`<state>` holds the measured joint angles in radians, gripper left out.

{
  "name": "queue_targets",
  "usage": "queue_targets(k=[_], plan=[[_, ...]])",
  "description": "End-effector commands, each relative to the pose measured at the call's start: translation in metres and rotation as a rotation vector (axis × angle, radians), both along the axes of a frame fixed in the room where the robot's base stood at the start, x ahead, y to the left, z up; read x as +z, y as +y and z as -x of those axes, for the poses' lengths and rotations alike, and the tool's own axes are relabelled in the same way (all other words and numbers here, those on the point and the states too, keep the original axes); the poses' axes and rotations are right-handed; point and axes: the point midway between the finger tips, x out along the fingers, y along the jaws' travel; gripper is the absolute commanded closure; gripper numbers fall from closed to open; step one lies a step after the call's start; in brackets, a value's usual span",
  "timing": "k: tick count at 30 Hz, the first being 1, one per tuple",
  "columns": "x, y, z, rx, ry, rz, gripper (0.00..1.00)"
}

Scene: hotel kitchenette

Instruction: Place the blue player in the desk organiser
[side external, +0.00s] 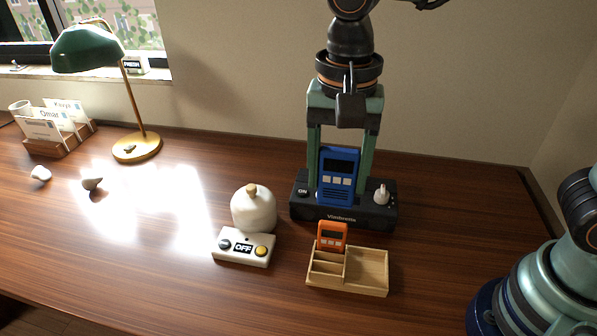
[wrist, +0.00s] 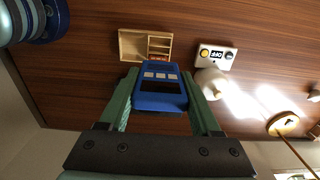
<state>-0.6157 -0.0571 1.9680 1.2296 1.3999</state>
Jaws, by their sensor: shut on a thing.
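The blue player (side external: 338,176) has a dark screen and pale buttons. It stands upright between the green fingers of my gripper (side external: 342,165), which are shut on its sides. In the side view it overlaps a black base marked "Vionbonts" (side external: 345,216), and I cannot tell whether it touches it. In the wrist view the blue player (wrist: 160,88) sits between the fingers (wrist: 162,98). The wooden desk organiser (side external: 370,270) is in front of the base, with an orange device (side external: 332,236) standing in a left compartment. Its wide right compartment is empty. The organiser (wrist: 131,45) also shows in the wrist view.
A white box marked "OFF" (side external: 243,247) and a white round jar (side external: 254,209) stand left of the organiser. A white knob (side external: 381,195) stands up on the black base's right end. A lamp (side external: 137,148), card holder (side external: 60,140) and stones are far left. Desk right of the organiser is clear.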

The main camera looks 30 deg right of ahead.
Motion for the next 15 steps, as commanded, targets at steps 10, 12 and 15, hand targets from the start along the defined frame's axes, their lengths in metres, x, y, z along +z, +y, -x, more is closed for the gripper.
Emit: queue_targets(k=[10, 12, 15], plan=[[-0.084, -0.001, 0.001, 0.000, 0.008, 0.005, 0.94], [-0.101, -0.001, 0.001, 0.000, 0.007, 0.006, 0.94], [-0.123, -0.001, 0.001, 0.000, 0.008, 0.005, 0.94]])
